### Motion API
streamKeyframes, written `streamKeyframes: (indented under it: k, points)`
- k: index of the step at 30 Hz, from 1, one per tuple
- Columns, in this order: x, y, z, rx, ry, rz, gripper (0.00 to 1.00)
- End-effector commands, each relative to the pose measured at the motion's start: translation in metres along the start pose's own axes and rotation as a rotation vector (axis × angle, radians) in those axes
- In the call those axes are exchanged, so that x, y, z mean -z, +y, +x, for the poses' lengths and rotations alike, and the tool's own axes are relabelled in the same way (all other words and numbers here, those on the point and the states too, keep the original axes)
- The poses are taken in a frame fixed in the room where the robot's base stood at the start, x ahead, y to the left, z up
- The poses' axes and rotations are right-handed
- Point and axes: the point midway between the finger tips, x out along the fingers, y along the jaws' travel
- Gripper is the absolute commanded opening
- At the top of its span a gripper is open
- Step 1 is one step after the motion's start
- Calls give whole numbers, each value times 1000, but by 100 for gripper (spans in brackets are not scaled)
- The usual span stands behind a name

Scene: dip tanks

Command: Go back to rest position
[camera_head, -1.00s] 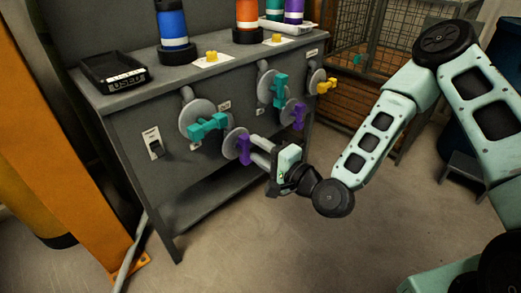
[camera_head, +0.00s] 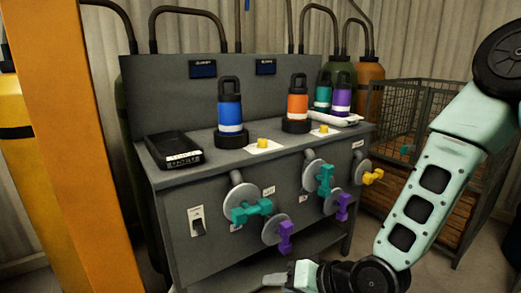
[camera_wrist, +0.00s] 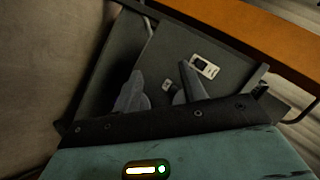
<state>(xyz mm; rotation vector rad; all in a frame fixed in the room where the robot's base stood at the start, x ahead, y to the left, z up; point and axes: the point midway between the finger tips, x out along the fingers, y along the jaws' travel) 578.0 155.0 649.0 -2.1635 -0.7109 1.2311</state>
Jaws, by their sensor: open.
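My gripper (camera_head: 277,279) shows at the bottom edge of the head view, below and in front of the workbench's purple handle (camera_head: 286,238). Only part of it is in that picture. In the wrist view my gripper (camera_wrist: 159,76) is open, with two grey fingers apart and nothing between them. The fingers point toward the dark cabinet front with a white switch plate (camera_wrist: 205,67). My arm reaches down from the right side of the head view.
The grey workbench (camera_head: 218,170) carries a black tray (camera_head: 174,150), a blue bottle (camera_head: 229,113) and an orange bottle (camera_head: 297,102). Teal handles (camera_head: 250,211) and a yellow one (camera_head: 372,177) stick out of its front. An orange post (camera_head: 75,150) stands left; a wire cage (camera_head: 415,110) stands right.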

Motion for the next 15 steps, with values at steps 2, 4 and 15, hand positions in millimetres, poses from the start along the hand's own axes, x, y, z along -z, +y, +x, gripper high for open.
streamKeyframes:
  k: [2,4,15]
  points:
    - [-11,-4,-13,-92,-86,-130,42]
    - [-21,-4,-27,-176,-166,-226,42]
    - [-64,-22,-135,-478,-523,-540,42]
